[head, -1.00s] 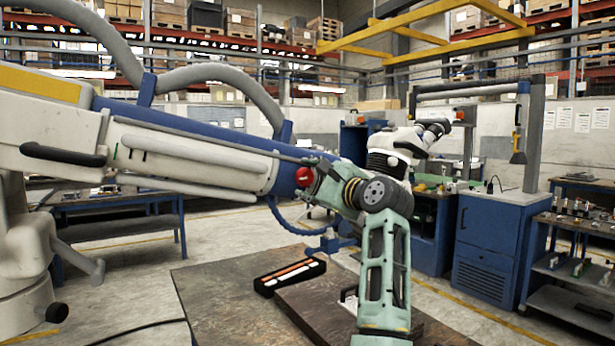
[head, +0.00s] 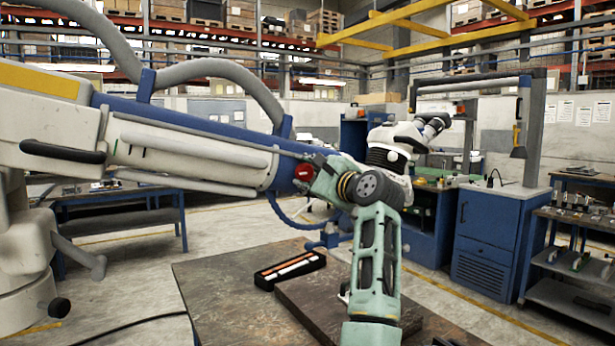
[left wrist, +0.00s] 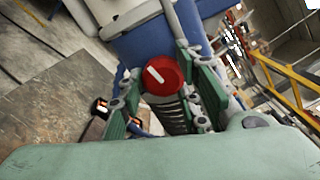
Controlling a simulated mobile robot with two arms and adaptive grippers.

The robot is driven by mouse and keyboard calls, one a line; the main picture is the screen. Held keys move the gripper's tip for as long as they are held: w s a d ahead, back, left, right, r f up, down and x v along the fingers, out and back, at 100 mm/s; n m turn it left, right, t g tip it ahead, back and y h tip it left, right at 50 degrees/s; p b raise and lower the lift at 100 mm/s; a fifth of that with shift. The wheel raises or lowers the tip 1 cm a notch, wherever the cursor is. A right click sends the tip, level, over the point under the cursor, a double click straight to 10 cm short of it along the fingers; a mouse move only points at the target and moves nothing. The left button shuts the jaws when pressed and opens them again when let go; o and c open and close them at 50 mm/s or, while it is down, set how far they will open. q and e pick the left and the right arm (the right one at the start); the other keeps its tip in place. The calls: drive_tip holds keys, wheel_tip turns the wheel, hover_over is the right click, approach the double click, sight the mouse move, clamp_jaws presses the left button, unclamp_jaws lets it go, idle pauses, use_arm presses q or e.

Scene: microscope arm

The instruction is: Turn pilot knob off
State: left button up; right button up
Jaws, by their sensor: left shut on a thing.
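The red pilot knob (head: 304,172) is at the end of the white and blue microscope arm (head: 190,150) in the head view. In the left wrist view the round knob (left wrist: 163,75) shows its face, with a short slanted white mark. My left gripper (head: 316,178) reaches it from the right in the head view. In the left wrist view its green fingers (left wrist: 162,88) stand on both sides of the knob, shut on it. The exact contact at the knob's sides is hard to see. My right gripper is not in view.
A dark tabletop (head: 225,295) below bears an open black case (head: 290,270) with light rods. A white microscope head (head: 392,150) is just behind my left wrist. A blue cabinet (head: 490,240) stands at right. A blue hose (head: 290,222) hangs under the microscope arm.

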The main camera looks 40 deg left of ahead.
use_arm(q)
drive_tip(key=shift+f+m, duration=0.25)
drive_tip(key=shift+m, duration=0.15)
drive_tip(key=shift+c, duration=0.2)
drive_tip(key=m, duration=0.3)
drive_tip(key=shift+s, duration=0.1)
drive_tip(key=m, duration=0.4)
drive_tip(key=shift+r+m+p, duration=0.1)
drive_tip(key=shift+m+p, duration=0.2)
drive_tip(key=m+p, duration=0.1)
drive_tip(key=m, duration=0.3)
drive_tip(key=shift+r, duration=0.2)
drive_tip(key=shift+r+m+p, duration=0.15)
drive_tip(key=shift+m+p, duration=0.45)
drive_tip(key=shift+m, duration=1.8)
